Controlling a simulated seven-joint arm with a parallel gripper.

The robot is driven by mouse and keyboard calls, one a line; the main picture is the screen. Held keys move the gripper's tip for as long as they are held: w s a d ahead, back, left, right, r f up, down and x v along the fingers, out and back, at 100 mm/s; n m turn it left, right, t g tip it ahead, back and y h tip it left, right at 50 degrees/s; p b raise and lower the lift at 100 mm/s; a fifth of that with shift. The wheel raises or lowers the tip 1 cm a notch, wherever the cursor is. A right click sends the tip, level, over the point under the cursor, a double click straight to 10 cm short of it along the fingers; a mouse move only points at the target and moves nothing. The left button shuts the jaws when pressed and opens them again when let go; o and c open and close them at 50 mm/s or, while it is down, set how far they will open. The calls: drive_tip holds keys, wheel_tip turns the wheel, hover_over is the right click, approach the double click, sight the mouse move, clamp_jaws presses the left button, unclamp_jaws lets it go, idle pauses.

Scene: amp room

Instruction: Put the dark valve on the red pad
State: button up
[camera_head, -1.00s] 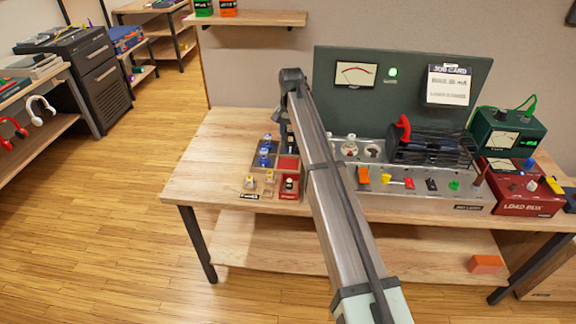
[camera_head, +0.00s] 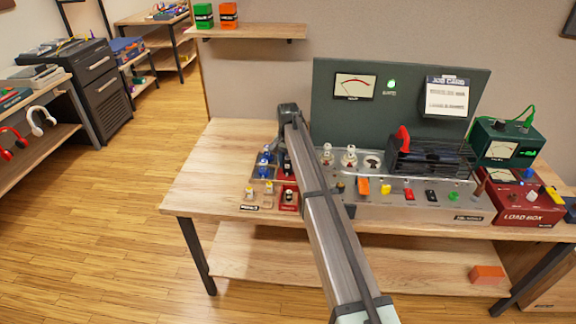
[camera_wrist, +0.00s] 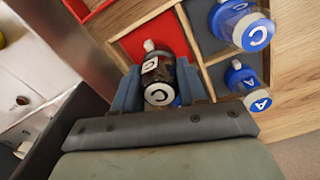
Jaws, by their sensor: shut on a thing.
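The dark valve (camera_wrist: 157,72), dark glass with a pale tip and a white end marked C, is held between the two fingers of my gripper (camera_wrist: 158,88). In the wrist view it lies in front of the red pad (camera_wrist: 172,32), a red-floored compartment of a wooden tray. I cannot tell whether the valve touches the pad.
Blue-capped valves (camera_wrist: 240,25) stand in the grey compartment beside the red one. Another dark valve (camera_head: 290,196) stands at the tray's front. A metal chassis (camera_head: 410,206) with coloured knobs is close on the right. The bench's left end (camera_head: 205,180) is clear.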

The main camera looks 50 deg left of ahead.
sight(288, 158)
drive_tip(key=shift+f, duration=0.7)
drive_tip(key=shift+f, duration=0.15)
drive_tip(key=o, duration=1.1)
drive_tip(key=shift+c, duration=0.2)
wheel_tip(288, 158, up, 12)
drive_tip(key=shift+r, duration=0.15)
